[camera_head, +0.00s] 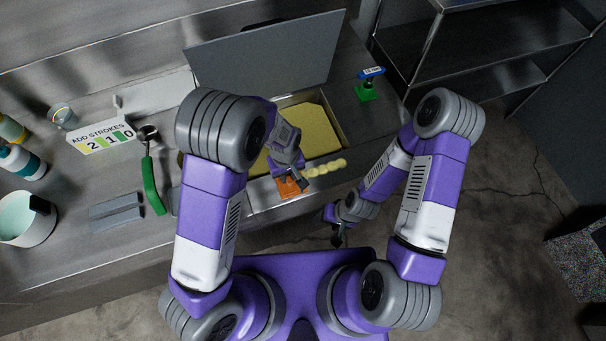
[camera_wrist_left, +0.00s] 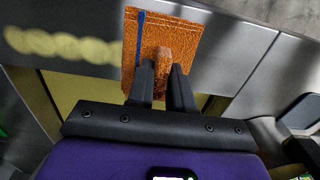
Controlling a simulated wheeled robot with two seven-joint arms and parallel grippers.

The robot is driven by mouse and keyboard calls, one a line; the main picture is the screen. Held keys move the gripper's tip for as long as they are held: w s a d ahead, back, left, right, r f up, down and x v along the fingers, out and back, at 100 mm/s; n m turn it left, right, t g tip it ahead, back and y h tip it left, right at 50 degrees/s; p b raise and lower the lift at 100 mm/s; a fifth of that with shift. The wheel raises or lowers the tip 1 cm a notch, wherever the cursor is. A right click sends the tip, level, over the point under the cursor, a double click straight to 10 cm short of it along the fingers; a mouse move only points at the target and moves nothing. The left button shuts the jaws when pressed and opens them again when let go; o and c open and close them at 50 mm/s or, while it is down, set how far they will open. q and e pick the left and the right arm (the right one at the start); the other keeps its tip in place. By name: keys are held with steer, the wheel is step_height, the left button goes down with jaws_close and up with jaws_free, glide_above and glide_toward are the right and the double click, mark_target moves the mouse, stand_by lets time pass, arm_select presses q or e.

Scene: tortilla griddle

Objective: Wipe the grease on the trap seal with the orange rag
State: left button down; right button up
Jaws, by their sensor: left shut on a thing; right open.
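The orange rag (camera_head: 289,188) lies flat on the pale front strip, the apparent trap seal (camera_head: 262,187), at the near edge of the open trap. My left gripper (camera_wrist_left: 161,72) is shut on a raised middle fold of the orange rag (camera_wrist_left: 186,28), which spreads out around the fingers. A row of pale yellow grease blobs (camera_head: 327,168) lies on the strip to the rag's right; the grease (camera_wrist_left: 62,47) shows left of the rag in the left wrist view. My right gripper (camera_head: 338,236) is open and empty, below the counter's front edge.
The trap (camera_head: 340,128) holds yellow contents, with a grey lid (camera_head: 265,58) raised behind. A green-handled tool (camera_head: 152,185), stroke sign (camera_head: 100,138) and white pot (camera_head: 25,222) are at left.

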arm_select(q)
steer(key=shift+d, duration=0.2)
steer(key=shift+w, duration=0.1)
steer(key=shift+w+d+f, duration=0.1)
steer(key=shift+w+d, duration=0.1)
steer(key=shift+d, duration=0.6)
steer(key=shift+w+d+r, duration=0.1)
steer(key=shift+w+d, duration=0.1)
steer(key=shift+d, duration=0.55)
steer(key=shift+w+d+f, duration=0.1)
steer(key=shift+w+d, duration=0.1)
steer(key=shift+d, duration=0.6)
steer(key=shift+s+a, duration=0.25)
steer(key=shift+a, duration=0.55)
steer(key=shift+s+a, duration=0.2)
steer(key=shift+a, duration=0.65)
steer(key=shift+s+a, duration=0.25)
steer(key=shift+a, duration=0.55)
steer(key=shift+s+a, duration=0.2)
steer(key=shift+a, duration=0.6)
steer(key=shift+s+a, duration=0.25)
steer(key=shift+a, duration=0.5)
steer(key=shift+s+a, duration=0.2)
steer(key=shift+a, duration=0.6)
steer(key=shift+s+a, duration=0.25)
steer(key=shift+a, duration=0.6)
steer(key=shift+s+a, duration=0.25)
steer(key=shift+a, duration=0.6)
steer(key=shift+s+a, duration=0.25)
steer(key=shift+a, duration=0.45)
